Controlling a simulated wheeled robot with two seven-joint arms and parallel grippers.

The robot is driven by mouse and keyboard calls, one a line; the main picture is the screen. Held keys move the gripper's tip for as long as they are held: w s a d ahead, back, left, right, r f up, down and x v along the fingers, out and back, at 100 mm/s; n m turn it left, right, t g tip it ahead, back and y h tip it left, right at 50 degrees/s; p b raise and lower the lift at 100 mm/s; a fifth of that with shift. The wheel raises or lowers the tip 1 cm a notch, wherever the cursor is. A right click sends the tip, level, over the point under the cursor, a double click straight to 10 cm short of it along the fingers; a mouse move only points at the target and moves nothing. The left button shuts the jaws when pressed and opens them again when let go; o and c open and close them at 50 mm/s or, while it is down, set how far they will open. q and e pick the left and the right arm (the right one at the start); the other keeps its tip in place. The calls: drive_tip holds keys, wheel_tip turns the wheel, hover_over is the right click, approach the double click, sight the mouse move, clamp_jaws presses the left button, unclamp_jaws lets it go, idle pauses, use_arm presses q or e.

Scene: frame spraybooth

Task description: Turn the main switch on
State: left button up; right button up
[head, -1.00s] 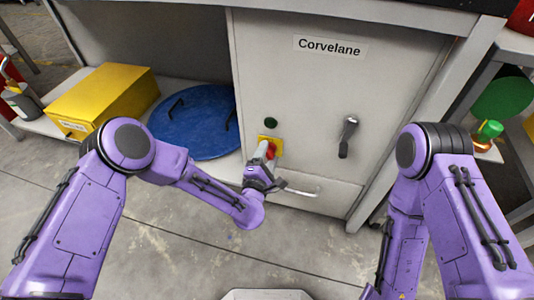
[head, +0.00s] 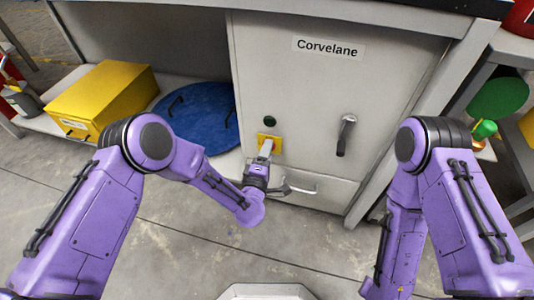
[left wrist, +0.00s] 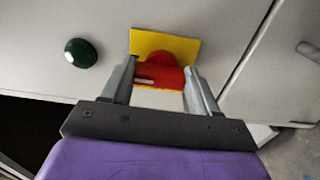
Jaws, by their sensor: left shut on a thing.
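The main switch is a red knob (left wrist: 165,72) on a yellow square plate (left wrist: 184,45), mounted on the grey cabinet front. A white mark on the knob points to the left in the left wrist view. My left gripper (left wrist: 160,78) is shut on the knob, with one finger on each side of it. In the head view the yellow plate (head: 277,145) shows beside the left gripper (head: 266,149), and the fingers hide most of the knob. My right arm hangs at the right, and its gripper is out of sight.
A dark green button (head: 270,121) sits above the switch. A black-gripped lever handle (head: 345,134) is to the right, and a curved drawer handle (head: 302,191) is below. A blue round lid (head: 195,128) and a yellow box (head: 103,98) lie on the shelf at left.

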use_arm(q)
drive_tip(key=o, duration=1.1)
drive_tip(key=shift+a, duration=0.1)
drive_tip(key=shift+c, duration=0.2)
drive_tip(key=p+v, duration=0.2)
drive_tip(key=v, duration=0.8)
drive_tip(key=shift+s+p, duration=0.3)
drive_tip(key=shift+p, duration=0.05)
